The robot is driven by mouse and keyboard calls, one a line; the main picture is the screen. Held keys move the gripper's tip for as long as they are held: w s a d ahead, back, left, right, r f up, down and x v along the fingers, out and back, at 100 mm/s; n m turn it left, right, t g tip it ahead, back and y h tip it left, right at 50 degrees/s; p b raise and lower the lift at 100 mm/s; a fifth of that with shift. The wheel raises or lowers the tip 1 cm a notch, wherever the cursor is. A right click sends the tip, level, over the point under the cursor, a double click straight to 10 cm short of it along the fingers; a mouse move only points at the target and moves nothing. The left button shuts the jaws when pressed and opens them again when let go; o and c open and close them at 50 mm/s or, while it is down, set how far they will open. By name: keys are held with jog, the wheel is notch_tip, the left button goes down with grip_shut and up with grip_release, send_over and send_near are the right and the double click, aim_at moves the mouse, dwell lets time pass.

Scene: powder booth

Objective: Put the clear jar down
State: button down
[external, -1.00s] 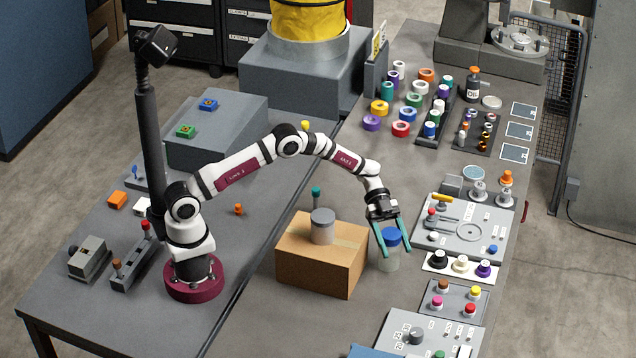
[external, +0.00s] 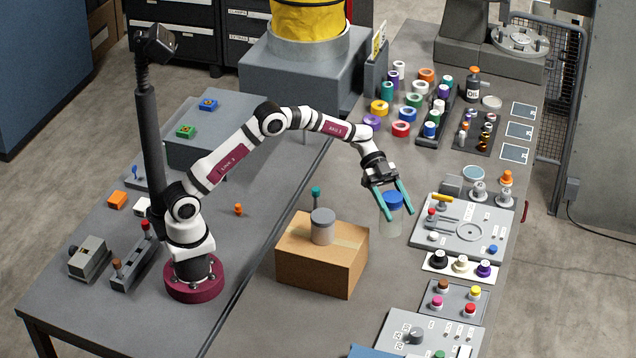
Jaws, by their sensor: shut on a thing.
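The clear jar (external: 390,222) with a blue lid (external: 393,201) hangs between the two teal fingers of my gripper (external: 392,205). My gripper is shut on it near the lid. The jar is raised above the grey table, to the right of the cardboard box, and looks slightly tilted. It appears apart from the box and from the panel on its right.
A control panel (external: 465,230) and a row of knobs (external: 461,266) lie to the right. Bare table (external: 385,285) is free below the jar.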

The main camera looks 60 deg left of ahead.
jog(key=w+a+n+t+y, duration=0.1)
jog(key=w+a+n+t, duration=0.1)
jog(key=a+n+t, duration=0.6)
jog(key=w+a+f+m+g, duration=0.2)
jog(key=w+a+f, duration=0.3)
jog(key=a+f, duration=0.5)
jog(key=shift+w+a+f+m+y, duration=0.2)
jog(key=shift+w+a+m+y, duration=0.15)
jog(key=shift+a, duration=0.45)
jog(key=shift+f, duration=0.1)
jog(key=shift+c, duration=0.5)
grip_release()
